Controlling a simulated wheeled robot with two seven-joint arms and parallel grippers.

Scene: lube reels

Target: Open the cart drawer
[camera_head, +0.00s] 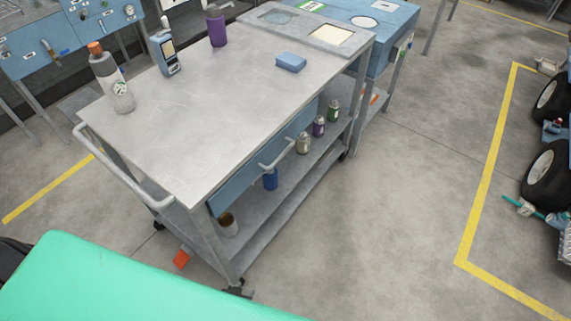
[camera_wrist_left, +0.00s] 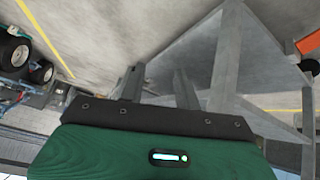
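The grey metal cart (camera_head: 190,140) stands in the middle of the head view. Its blue drawer (camera_head: 232,187) sits under the top on the right-hand long side and looks closed. A pale bar handle (camera_head: 278,155) stands out from the drawer front. In the left wrist view, the two fingers of my left gripper (camera_wrist_left: 159,86) are apart with nothing between them. They are close to a grey metal leg (camera_wrist_left: 230,60), apparently the cart's. The left fingers cannot be made out in the head view, where a green part of mine fills the bottom left. My right gripper is not in view.
A spray bottle (camera_head: 112,82), a blue device (camera_head: 164,52), a purple bottle (camera_head: 217,26) and a blue block (camera_head: 291,62) stand on the cart top. Several small containers are on the lower shelf. Floor right of the cart is clear up to a yellow line (camera_head: 492,155).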

